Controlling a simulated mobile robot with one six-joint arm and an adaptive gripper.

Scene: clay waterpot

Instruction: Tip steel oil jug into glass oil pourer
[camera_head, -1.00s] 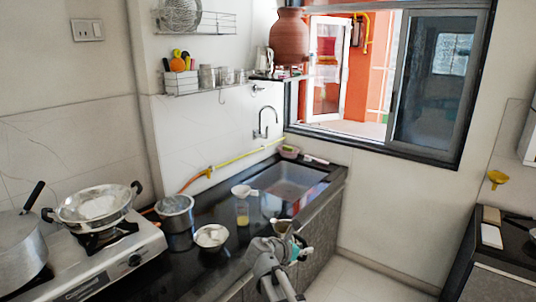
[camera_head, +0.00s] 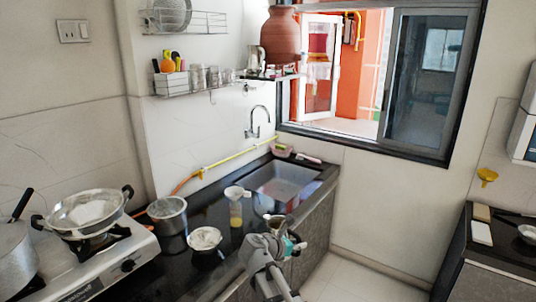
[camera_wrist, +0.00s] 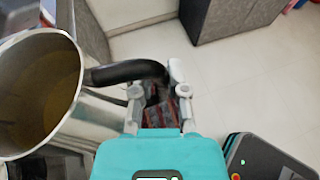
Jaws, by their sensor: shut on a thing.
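The steel oil jug (camera_wrist: 88,122) fills the left of the wrist view, mouth toward the camera, with yellow-brown oil inside. My gripper (camera_wrist: 157,92) is shut on its black handle (camera_wrist: 128,72). In the head view the jug (camera_head: 275,221) is small and partly hidden by my gripper (camera_head: 291,243), at the counter's front edge. The glass oil pourer (camera_head: 236,214) stands on the counter to the left of the jug, apart from it. It holds yellowish liquid, and a pale funnel-like piece (camera_head: 236,193) sits on its top.
A white-filled bowl (camera_head: 205,239) and a steel pot (camera_head: 167,213) stand left of the pourer. The stove (camera_head: 110,268) with pans is farther left. The sink (camera_head: 283,184) lies behind, and a yellow hose (camera_head: 232,158) runs along the wall. Open floor (camera_head: 345,275) lies right of the counter.

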